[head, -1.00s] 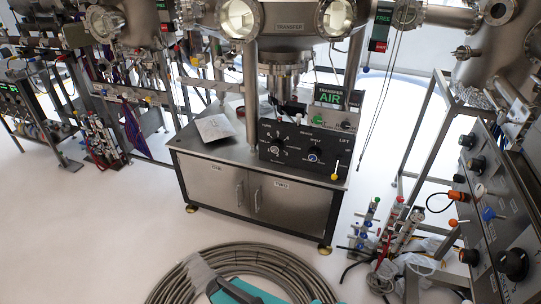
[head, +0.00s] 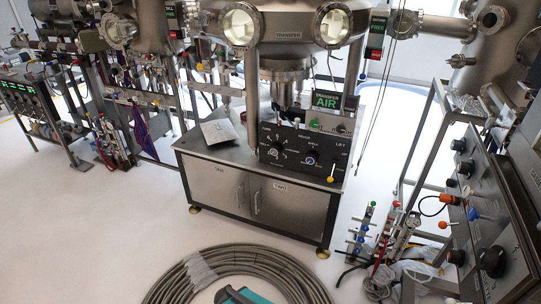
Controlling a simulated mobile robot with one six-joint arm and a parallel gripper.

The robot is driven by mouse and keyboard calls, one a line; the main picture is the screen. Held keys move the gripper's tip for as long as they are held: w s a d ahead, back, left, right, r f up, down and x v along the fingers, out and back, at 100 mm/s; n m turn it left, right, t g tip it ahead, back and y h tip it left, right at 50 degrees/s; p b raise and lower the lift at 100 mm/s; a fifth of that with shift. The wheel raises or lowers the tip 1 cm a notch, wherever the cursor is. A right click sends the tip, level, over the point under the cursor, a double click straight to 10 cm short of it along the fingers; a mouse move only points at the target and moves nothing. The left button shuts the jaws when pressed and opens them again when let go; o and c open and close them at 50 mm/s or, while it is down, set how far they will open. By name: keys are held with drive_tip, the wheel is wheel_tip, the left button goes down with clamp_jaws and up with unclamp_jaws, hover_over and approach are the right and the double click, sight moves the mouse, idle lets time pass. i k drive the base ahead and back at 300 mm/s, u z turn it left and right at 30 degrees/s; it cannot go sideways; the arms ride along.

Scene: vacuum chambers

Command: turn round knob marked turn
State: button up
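The black control panel (head: 303,151) stands on a steel cabinet in the middle of the head view. A round black knob (head: 277,148) with a dial scale is on its left half. A small label above that knob looks like "TURN", but it is too small to read surely. A second knob (head: 310,161) with a blue part sits to its right. A yellow-tipped lever (head: 331,178) is at the right end, below the word "LIFT". My gripper is not in view, and nothing is touching the panel.
The steel cabinet (head: 254,198) holds a paper sheet (head: 219,132) and a green "AIR" sign (head: 326,101). A coiled hose (head: 170,280) lies on the floor in front. A rack with a knobbed panel (head: 478,200) stands at right.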

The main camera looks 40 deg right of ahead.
sight(276, 148)
drive_tip(key=z, duration=0.1)
drive_tip(key=i, duration=0.95)
drive_tip(key=u, duration=0.05)
